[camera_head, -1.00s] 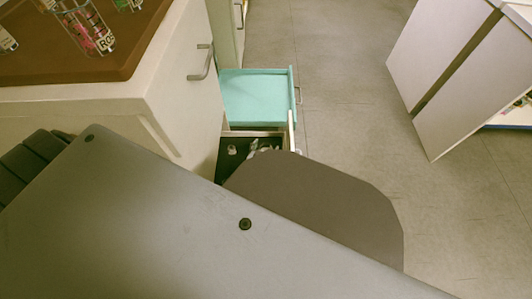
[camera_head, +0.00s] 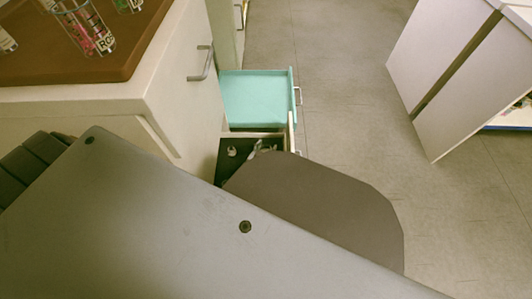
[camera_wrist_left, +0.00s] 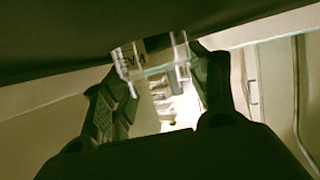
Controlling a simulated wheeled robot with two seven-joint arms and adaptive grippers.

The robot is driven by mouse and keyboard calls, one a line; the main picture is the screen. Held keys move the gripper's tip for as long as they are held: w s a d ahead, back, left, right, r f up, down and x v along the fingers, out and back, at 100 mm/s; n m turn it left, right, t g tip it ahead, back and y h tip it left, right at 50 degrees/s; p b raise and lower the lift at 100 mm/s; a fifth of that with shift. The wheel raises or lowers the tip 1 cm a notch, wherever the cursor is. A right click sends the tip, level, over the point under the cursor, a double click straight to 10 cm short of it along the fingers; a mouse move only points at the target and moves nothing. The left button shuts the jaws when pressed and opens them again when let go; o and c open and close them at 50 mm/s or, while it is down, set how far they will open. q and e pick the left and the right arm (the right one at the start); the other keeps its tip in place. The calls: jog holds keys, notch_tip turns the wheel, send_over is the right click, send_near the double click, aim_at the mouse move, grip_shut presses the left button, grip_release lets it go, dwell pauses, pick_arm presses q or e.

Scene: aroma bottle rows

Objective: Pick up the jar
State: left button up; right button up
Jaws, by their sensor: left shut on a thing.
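In the left wrist view a clear glass jar (camera_wrist_left: 152,58) with a dark-lettered label hangs between the dark fingers of my left gripper (camera_wrist_left: 160,68). The gripper is shut on it. A dark brown surface fills the top of that view, just above the jar; I cannot tell whether they touch. In the head view I cannot clearly make out the left gripper or the held jar. My right gripper is not in view.
A brown counter (camera_head: 75,70) carries several labelled jars, one with pink contents (camera_head: 88,28). Below it are white cabinets (camera_head: 180,85) with handles. An open turquoise drawer (camera_head: 258,95) and an open dark drawer (camera_head: 235,165) jut out. The grey floor (camera_head: 345,90) is clear.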

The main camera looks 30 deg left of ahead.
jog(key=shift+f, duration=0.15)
pick_arm(q)
jog(key=shift+r, duration=0.15)
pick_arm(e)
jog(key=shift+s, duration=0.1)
